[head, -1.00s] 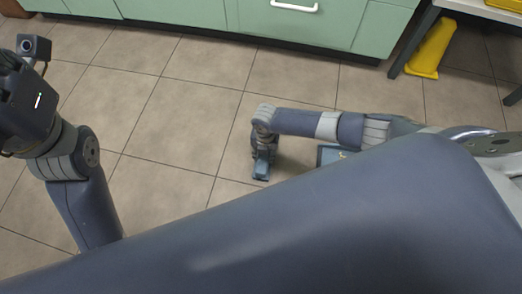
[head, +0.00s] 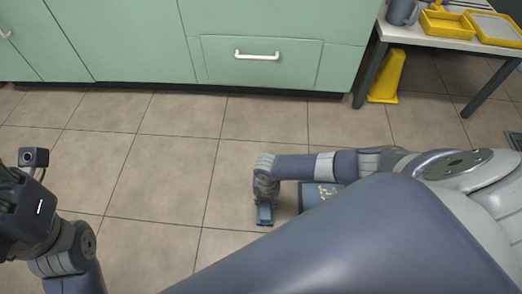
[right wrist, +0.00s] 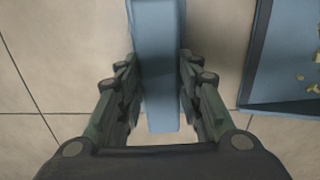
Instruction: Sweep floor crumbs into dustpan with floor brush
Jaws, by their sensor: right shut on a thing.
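The floor brush (right wrist: 158,25) is a light blue bar in the right wrist view. It lies between both fingers of my right gripper (right wrist: 158,70), which is shut on it. In the head view my right gripper (head: 264,192) is low over the floor, with a blue end of the brush (head: 264,216) below it. The blue dustpan (head: 312,198) is just right of the gripper, partly hidden by my right arm. Its corner also shows in the right wrist view (right wrist: 268,106), with yellowish crumbs (right wrist: 314,86) in it. My left wrist shows at the left edge, but its fingers are not visible.
The tiled floor (head: 165,165) is clear left of the brush. Green cabinets (head: 130,40) line the back. A yellow floor sign (head: 388,76) stands by a white table (head: 395,33) that bears yellow trays (head: 447,24) and a grey jug (head: 402,12).

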